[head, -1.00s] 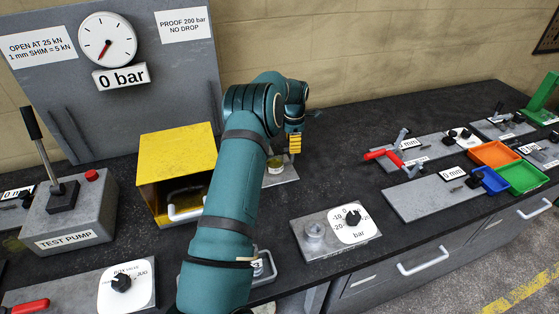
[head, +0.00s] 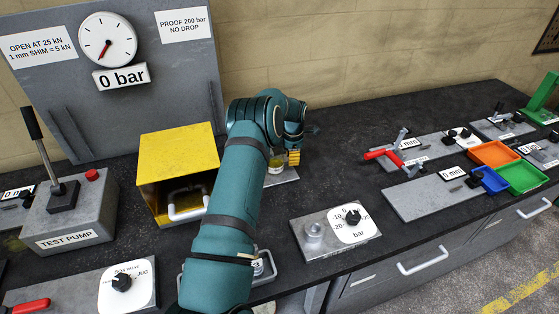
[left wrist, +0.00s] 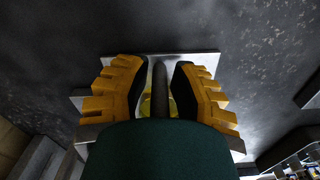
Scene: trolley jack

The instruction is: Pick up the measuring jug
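The measuring jug (head: 275,166) is a small clear vessel with yellowish content, standing on a grey plate (head: 287,175) behind my left arm in the head view. The arm hides much of it. My left gripper (head: 292,157) has yellow fingers and is right at the jug, pointing down. In the left wrist view the gripper (left wrist: 160,92) is open, with one finger on each side of a dark upright bar (left wrist: 160,80), which looks like the jug's handle. Gaps show between the bar and the fingers. Yellowish parts of the jug (left wrist: 146,105) show behind the bar. My right gripper is not in view.
A yellow open-fronted box (head: 178,150) stands left of my arm. A plate with a bar dial (head: 352,222) lies to the right, front. The test pump (head: 75,215) is at the left. Red-handled clamps and coloured trays (head: 522,177) are farther right.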

